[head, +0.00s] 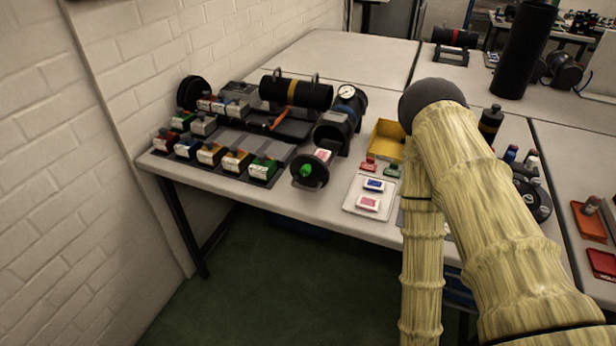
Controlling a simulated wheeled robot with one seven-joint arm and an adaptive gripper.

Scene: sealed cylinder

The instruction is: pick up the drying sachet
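Two small white packets lie on a white tray (350,206) near the table's front edge: one with a blue mark (374,185), one with a pink-red mark (368,203). A white packet with a red mark (322,155) sits by the open end of a dark cylinder (334,128). I cannot tell which packet is the drying sachet; their print is too small to read. My arm in its pale yellow sleeve rises at the right, bends and drops in front of the table. My gripper is out of view.
A round black lid with a green knob (309,171) stands at the table's front edge. Several labelled boxes (210,154) stand on grey racks at left. A yellow bin (386,140) is behind the tray. A tall black cylinder (524,50) stands further back. The back table (345,58) has free room.

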